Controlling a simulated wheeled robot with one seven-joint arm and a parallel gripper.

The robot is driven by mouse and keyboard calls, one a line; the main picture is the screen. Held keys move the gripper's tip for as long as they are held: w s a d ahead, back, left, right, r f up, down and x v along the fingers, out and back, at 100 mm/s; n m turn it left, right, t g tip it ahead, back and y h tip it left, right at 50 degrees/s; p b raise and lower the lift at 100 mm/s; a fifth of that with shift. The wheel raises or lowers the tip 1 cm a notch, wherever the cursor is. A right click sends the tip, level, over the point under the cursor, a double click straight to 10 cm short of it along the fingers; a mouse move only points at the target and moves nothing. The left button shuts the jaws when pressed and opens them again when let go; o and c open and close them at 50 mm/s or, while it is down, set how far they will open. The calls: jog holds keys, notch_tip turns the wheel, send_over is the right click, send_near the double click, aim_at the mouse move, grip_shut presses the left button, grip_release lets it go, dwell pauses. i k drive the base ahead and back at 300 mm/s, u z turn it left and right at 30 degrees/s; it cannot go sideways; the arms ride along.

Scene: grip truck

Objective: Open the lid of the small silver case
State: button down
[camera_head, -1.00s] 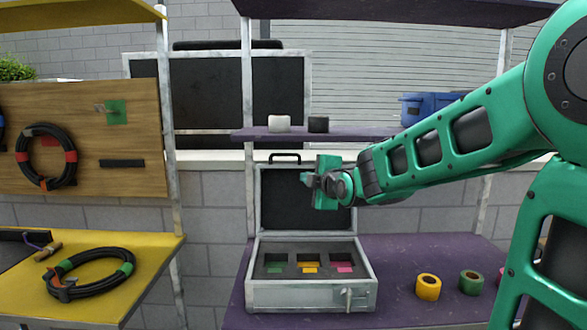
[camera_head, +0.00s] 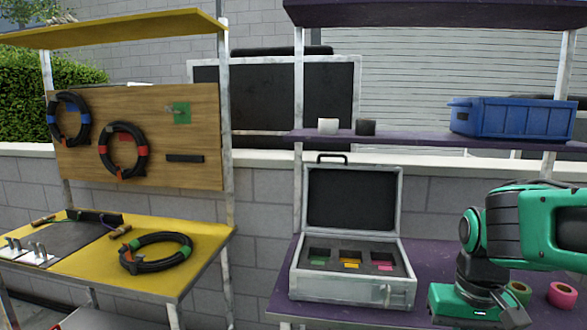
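The small silver case (camera_head: 352,290) stands on the purple shelf with its lid (camera_head: 350,198) raised and leaning back, dark lining facing forward. The lid's black handle is at its top edge. Inside the base are three compartments with green, yellow and pink pieces at the bottom. A latch shows on the front of the base. My gripper (camera_head: 490,312) is low at the right, beside the case and apart from the lid. Its fingers are small and partly cut off by the picture edge, so their opening is unclear.
A pink tape roll (camera_head: 562,296) and a green tape roll (camera_head: 519,292) lie on the purple shelf (camera_head: 440,262) close to my gripper. A blue bin (camera_head: 512,118), a white block and a black block sit on the shelf above. A yellow table (camera_head: 205,245) with a coiled cable stands left.

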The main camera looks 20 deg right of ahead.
aim_at(340, 199)
jog(key=u, duration=0.6)
jog(key=k, duration=0.75)
jog(key=u, duration=0.8)
jog(key=k, duration=0.45)
jog(key=u, duration=0.1)
jog(key=i, duration=0.95)
jog(key=z, duration=1.1)
jog(key=i, duration=1)
jog(key=z, duration=0.35)
